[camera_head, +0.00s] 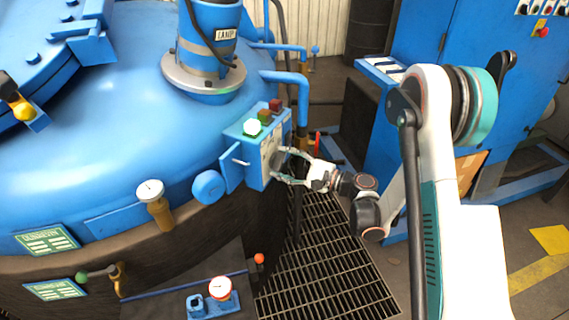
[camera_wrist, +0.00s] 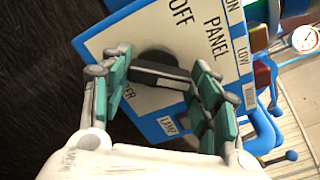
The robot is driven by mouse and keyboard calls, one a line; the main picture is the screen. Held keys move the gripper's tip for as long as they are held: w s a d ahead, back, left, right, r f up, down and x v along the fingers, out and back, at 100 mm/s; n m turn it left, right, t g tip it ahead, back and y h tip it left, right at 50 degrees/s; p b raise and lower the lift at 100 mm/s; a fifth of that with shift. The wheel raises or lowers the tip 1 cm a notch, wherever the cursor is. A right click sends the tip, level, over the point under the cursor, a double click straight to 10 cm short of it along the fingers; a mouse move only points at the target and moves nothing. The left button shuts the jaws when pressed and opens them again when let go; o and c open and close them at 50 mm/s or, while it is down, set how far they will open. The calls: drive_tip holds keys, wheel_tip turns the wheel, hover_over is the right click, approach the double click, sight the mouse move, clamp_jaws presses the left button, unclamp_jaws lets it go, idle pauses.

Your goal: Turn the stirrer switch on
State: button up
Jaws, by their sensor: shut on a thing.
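The stirrer switch is a black rotary knob (camera_wrist: 160,72) on the light face of a small blue control box (camera_head: 243,135) beside the furnace. In the wrist view, OFF and PANEL are printed near it, and the end of a label, partly hidden, shows by the left finger. ON and LOW show at the panel's edge. My gripper (camera_wrist: 155,90) is shut on the knob's bar, with one teal finger at each end. In the head view, my gripper (camera_head: 281,166) is at the box's right face, and the knob is mostly hidden by the fingers.
Green-white, brown and red lamps (camera_head: 265,117) sit on top of the box. Its blue door (camera_head: 232,167) stands open on the left. A blue pipe (camera_head: 300,100) rises behind it. Floor grating (camera_head: 320,255) lies below my arm. A blue cabinet (camera_head: 440,40) stands behind.

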drive_tip(key=shift+f+m, duration=0.1)
drive_tip(key=shift+m, duration=0.4)
drive_tip(key=o, duration=1.1)
drive_tip(key=shift+c, duration=0.2)
drive_tip(key=r, duration=0.8)
drive_tip(key=shift+d+r, duration=0.25)
drive_tip(key=shift+r, duration=0.1)
drive_tip(key=shift+w+a+r, duration=0.1)
drive_tip(key=shift+a+r, duration=0.05)
drive_tip(key=shift+r, duration=0.55)
